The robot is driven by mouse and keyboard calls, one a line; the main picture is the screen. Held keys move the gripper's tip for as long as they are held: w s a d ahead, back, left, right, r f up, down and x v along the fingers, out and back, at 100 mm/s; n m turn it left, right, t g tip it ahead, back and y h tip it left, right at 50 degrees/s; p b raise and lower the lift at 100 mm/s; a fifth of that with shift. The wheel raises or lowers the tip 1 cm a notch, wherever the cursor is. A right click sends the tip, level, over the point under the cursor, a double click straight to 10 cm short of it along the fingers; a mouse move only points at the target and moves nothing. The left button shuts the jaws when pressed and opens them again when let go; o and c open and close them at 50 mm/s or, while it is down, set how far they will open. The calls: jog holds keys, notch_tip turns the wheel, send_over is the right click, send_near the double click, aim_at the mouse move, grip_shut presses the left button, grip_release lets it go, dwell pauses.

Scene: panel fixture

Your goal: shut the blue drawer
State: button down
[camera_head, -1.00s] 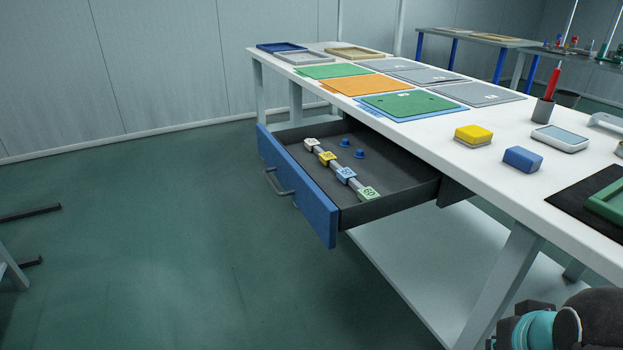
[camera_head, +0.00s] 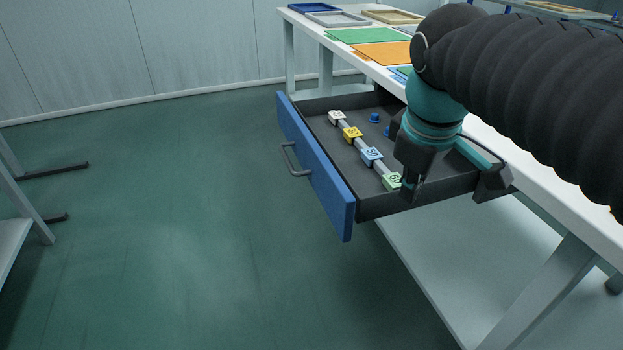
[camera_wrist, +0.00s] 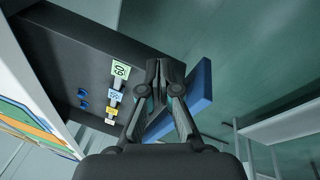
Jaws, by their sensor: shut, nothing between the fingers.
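The blue drawer (camera_head: 315,170) stands pulled out from under the white table, its blue front to the left and its dark handle (camera_head: 292,160) facing away from the table. The front also shows in the wrist view (camera_wrist: 203,88), partly hidden by my fingers. My gripper (camera_head: 412,190) is shut and empty. In the head view it overlaps the drawer's near side, by the green block. In the wrist view its fingertips (camera_wrist: 165,66) appear between the green-tagged block and the blue front. I cannot tell whether it touches the drawer.
Several coloured tagged blocks on a rail (camera_head: 352,134) and blue knobs (camera_head: 374,118) lie inside the drawer. The table (camera_head: 575,200) and its legs stand to the right, with a lower shelf (camera_head: 460,270). The floor left of the drawer is clear.

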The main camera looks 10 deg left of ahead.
aim_at(337, 178)
jog(key=w+a+n, duration=0.1)
jog(key=a+n, duration=0.1)
jog(key=a, duration=0.2)
jog(key=w+a+r+n, duration=0.1)
jog(key=a+n, duration=0.1)
jog(key=a, duration=0.1)
jog(key=w+a+r+n+g+h+b, duration=0.1)
jog(key=w+a+n, duration=0.1)
jog(key=a+n, duration=0.1)
jog(key=shift+a+r, duration=0.1)
jog(key=shift+a, duration=0.7)
jog(key=a+n+h, duration=0.1)
jog(key=a+n, duration=0.5)
jog(key=a, duration=0.5)
jog(key=w+d+f+b, duration=0.3)
jog(key=d+f, duration=0.2)
jog(key=f, duration=0.4)
jog(key=shift+d+g, duration=0.3)
